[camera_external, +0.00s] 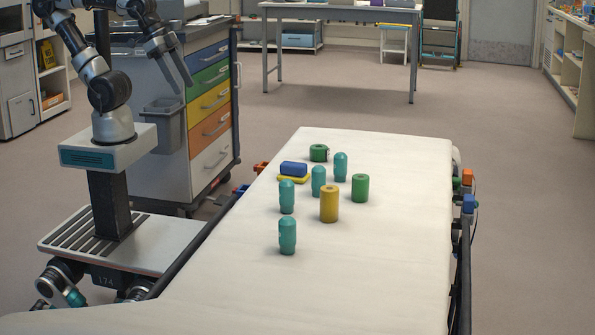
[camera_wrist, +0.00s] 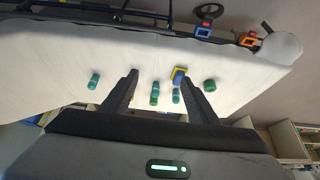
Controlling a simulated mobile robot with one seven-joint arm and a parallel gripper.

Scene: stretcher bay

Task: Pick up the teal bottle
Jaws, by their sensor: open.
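Several teal bottles stand upright on the white stretcher: a front one (camera_external: 287,236), one behind it (camera_external: 287,197), a middle one (camera_external: 318,181) and a far one (camera_external: 340,167). In the wrist view one teal bottle (camera_wrist: 94,81) lies left of the fingers, and other teal or green items (camera_wrist: 154,94) show between them; I cannot match them surely to the external view. My gripper (camera_external: 178,68) hangs left of and above the stretcher, away from every bottle. In the wrist view my gripper (camera_wrist: 162,74) is open and nothing is held.
Among the bottles stand a yellow cylinder (camera_external: 329,204) and a green cylinder (camera_external: 360,188). A blue block (camera_external: 293,169) rests on a yellow block (camera_external: 283,179), near a green roll-like piece (camera_external: 318,153). A drawer cart (camera_external: 213,100) stands beside my arm. The stretcher's near part (camera_external: 330,295) is bare.

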